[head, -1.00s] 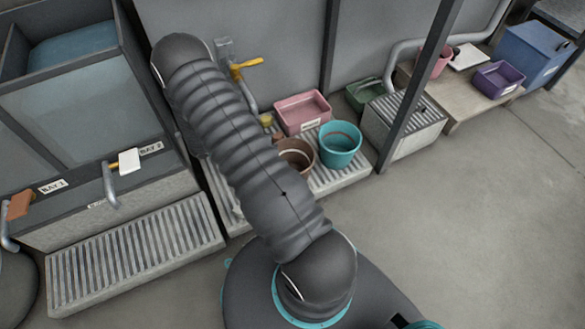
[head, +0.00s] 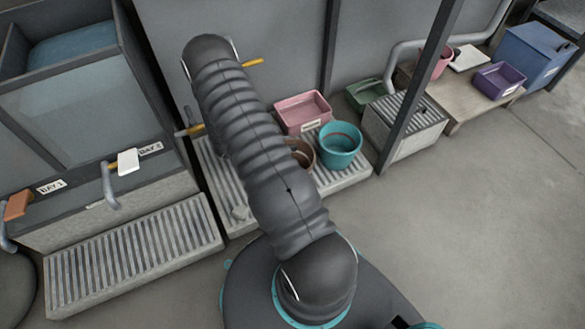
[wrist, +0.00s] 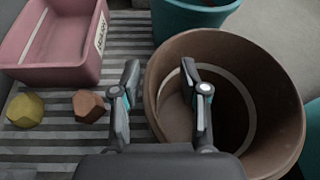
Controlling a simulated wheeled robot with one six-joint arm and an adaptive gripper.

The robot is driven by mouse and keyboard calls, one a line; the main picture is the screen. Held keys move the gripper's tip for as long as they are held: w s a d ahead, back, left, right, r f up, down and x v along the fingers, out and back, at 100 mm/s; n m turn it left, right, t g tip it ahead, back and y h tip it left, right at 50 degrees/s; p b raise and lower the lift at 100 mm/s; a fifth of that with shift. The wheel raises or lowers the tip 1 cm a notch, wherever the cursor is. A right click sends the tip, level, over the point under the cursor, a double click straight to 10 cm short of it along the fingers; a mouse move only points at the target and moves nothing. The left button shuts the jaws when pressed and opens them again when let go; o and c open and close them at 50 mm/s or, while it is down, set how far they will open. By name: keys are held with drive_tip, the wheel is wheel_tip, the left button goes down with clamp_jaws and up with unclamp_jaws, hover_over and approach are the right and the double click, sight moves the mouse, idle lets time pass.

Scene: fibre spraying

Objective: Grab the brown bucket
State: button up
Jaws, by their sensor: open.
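The brown bucket (head: 306,157) stands on a slatted grate in the head view, partly hidden behind my arm. In the wrist view the brown bucket (wrist: 228,52) is large, at centre right, with its open top and a pale band inside. My gripper (wrist: 160,76) is open, with nothing shut between its fingers. Its left finger is just outside the bucket's left rim, and its right finger shows over the bucket's opening. I cannot tell how low the fingers are against the rim. My arm hides the gripper in the head view.
A teal bucket (head: 341,156) stands right beside the brown one. A pink tub (wrist: 52,78) is behind and left. A yellow lump (wrist: 25,110) and a brown lump (wrist: 89,106) lie on the grate. A dark post (head: 415,90) rises to the right. Open floor lies front right.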

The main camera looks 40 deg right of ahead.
clamp_jaws()
